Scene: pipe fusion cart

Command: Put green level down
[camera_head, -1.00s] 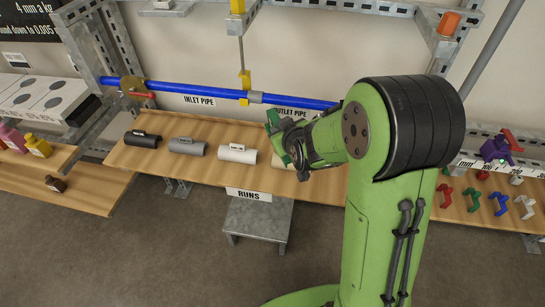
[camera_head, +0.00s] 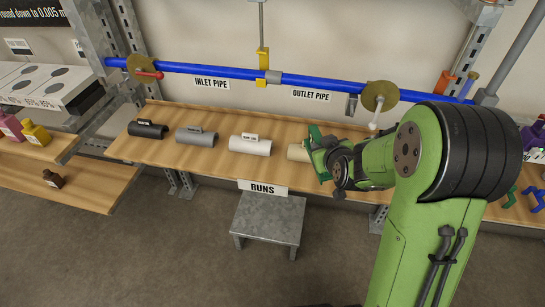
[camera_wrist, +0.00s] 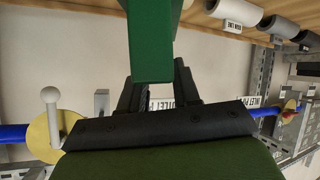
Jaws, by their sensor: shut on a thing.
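My gripper (camera_head: 320,148) is shut on the green level (camera_head: 314,136), which shows in the head view as a small green piece at the end of my arm. In the wrist view the green level (camera_wrist: 151,40) stands out large between the dark fingers of my gripper (camera_wrist: 157,88). In the head view the gripper is over the right part of the wooden shelf (camera_head: 205,165), beside a beige run (camera_head: 297,152) that it partly hides. I cannot tell how high the level is above the shelf.
A black run (camera_head: 147,130), a grey run (camera_head: 196,136) and a white run (camera_head: 250,146) lie along the shelf. A blue pipe (camera_head: 205,70) with a yellow clamp (camera_head: 262,55) and a brass disc (camera_head: 380,95) crosses behind. A grey metal step (camera_head: 270,218) stands in front.

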